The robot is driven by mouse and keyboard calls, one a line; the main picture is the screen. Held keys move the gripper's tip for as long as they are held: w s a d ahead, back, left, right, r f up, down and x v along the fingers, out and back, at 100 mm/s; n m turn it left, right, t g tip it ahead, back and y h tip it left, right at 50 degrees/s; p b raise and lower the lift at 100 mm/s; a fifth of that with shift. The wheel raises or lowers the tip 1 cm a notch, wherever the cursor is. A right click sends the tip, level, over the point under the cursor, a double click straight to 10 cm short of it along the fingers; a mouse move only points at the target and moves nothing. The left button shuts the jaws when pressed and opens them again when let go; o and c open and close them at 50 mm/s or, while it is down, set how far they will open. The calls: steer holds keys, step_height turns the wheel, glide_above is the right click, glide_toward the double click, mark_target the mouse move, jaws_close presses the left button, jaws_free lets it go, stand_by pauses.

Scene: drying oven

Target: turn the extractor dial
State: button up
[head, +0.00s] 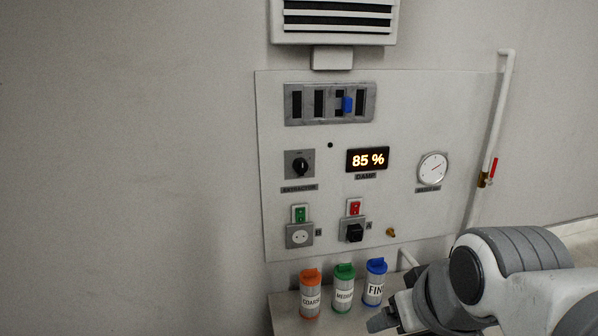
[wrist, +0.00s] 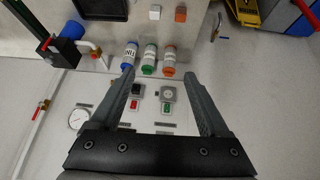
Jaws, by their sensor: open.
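The extractor dial (head: 300,166) is a round black knob with a pale pointer mark on a grey square plate. It sits at the left of the white wall panel (head: 400,110), above the label "EXTRACTOR". I cannot make it out in the wrist view, where my gripper's body covers part of the panel. My gripper (wrist: 159,74) is open, with nothing between its fingers. In the head view it is low at the right, near the canisters, below and to the right of the dial and well apart from it.
An orange canister (head: 310,296), a green one (head: 344,290) and a blue one (head: 375,284) stand on a ledge below the panel. A white pipe (head: 496,120) runs at right.

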steer(key=w+f+n+t, duration=0.25)
steer(key=w+n, duration=0.55)
steer(key=w, duration=0.5)
steer(key=n+t+y+b, duration=0.1)
steer(key=n+t+y, duration=0.55)
steer(key=n, duration=1.95)
glide_toward(303, 171)
steer(key=w+a+p, duration=0.1)
steer(key=w, duration=0.2)
steer(key=w+a+t+h+p, duration=0.1)
steer(key=w, duration=0.1)
steer(key=w+a+f+t+h+p, duration=0.1)
steer(key=w+a, duration=0.1)
steer(key=w, duration=0.1)
steer(key=shift+w, duration=0.3)
steer(key=shift+c, duration=0.3)
jaws_close()
